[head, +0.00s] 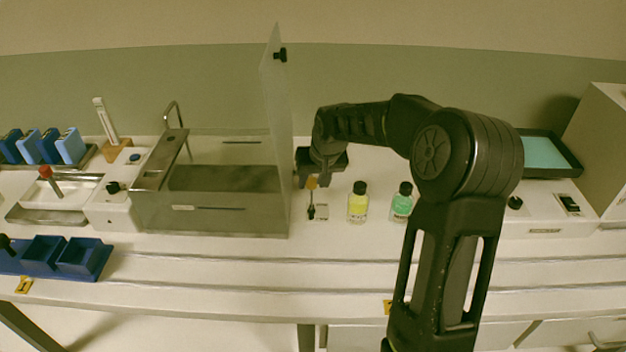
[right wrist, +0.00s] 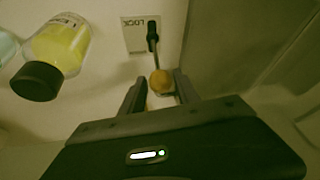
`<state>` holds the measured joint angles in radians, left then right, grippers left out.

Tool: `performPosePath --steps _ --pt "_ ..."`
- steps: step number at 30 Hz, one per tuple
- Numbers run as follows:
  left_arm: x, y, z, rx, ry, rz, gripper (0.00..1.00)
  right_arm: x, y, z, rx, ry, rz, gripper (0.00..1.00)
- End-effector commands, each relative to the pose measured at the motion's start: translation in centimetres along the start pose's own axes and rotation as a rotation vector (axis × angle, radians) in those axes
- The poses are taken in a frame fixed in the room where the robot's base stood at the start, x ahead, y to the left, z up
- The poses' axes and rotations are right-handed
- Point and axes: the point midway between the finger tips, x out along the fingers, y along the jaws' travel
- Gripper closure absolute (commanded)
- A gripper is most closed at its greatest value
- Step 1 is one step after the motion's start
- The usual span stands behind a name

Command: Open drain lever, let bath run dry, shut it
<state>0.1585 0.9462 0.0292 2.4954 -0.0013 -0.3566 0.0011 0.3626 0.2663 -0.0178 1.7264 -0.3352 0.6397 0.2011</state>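A small lever (right wrist: 153,42) with an orange-yellow knob (right wrist: 161,82) sits on a white lettered plate (right wrist: 134,36) right of the bath; the knob also shows in the head view (head: 312,183). My right gripper (right wrist: 159,88) is over this lever, its fingers apart on either side of the knob, with no clear grip. It also shows in the head view (head: 321,164). My left gripper is out of view.
A yellow bottle (head: 358,204) and a green bottle (head: 401,204) stand right of the lever, close to my right arm. A red-knobbed handle (head: 46,173), blue bins (head: 82,258) and blue blocks (head: 70,146) are at left. The bench front is mostly clear.

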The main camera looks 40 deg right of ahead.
Motion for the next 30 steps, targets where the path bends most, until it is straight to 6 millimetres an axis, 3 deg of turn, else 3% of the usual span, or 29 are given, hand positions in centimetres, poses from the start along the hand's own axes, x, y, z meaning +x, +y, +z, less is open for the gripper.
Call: performPosePath --steps 13,30 --pt "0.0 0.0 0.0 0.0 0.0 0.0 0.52 -0.02 0.0 0.0 0.0 0.0 0.0 1.0" --pt "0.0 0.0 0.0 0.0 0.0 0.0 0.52 -0.03 -0.01 -0.01 0.001 0.0 0.0 1.0"
